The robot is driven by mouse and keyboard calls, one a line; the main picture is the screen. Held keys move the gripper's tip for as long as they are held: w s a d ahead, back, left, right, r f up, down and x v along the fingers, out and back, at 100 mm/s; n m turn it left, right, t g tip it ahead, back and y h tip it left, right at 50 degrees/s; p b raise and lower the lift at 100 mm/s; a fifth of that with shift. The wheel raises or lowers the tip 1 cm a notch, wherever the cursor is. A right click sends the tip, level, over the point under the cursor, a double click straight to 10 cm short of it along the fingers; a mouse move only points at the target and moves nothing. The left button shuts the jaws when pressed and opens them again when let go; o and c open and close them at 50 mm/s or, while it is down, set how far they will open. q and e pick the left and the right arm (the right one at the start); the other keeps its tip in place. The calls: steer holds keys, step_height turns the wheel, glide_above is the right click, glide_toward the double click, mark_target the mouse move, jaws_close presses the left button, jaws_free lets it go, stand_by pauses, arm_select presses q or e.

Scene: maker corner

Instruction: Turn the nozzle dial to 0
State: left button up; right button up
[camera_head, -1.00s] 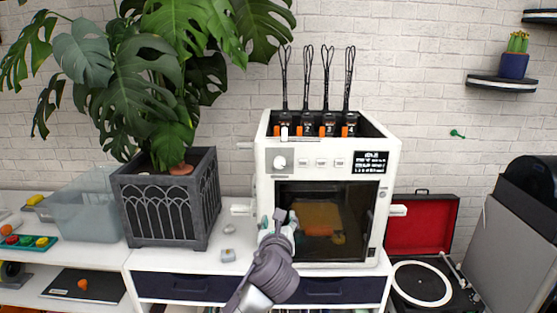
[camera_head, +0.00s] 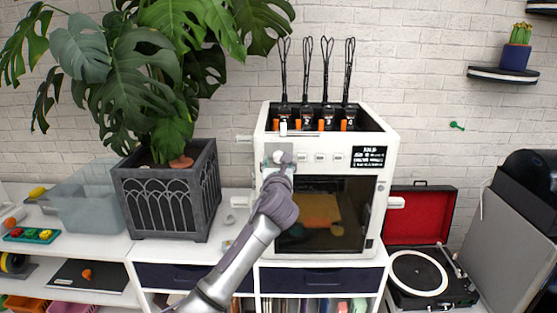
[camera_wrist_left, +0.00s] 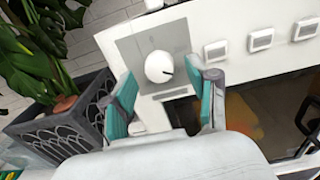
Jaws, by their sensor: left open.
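The white 3D printer (camera_head: 391,172) stands on the white cabinet, with the round nozzle dial (camera_wrist_left: 159,67) on a grey panel at the upper left of its front. In the left wrist view the dial is white with a short dark mark pointing to the lower right. My left gripper (camera_wrist_left: 165,82) is open, with one teal-padded finger to each side below the dial and the dial framed between them. I cannot tell whether the fingers touch it. In the head view my left gripper (camera_head: 279,163) covers part of the dial (camera_head: 278,157). My right gripper is out of view.
Several square buttons (camera_wrist_left: 261,40) sit right of the dial. A dark display (camera_head: 369,157) is at the printer's upper right. A potted plant in a grey planter (camera_head: 168,205) stands close to the left. A record player (camera_head: 420,279) is at the right.

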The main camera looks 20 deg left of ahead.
arm_select(q)
steer(key=shift+w+a, duration=0.15)
steer(key=shift+w, duration=0.35)
jaws_close()
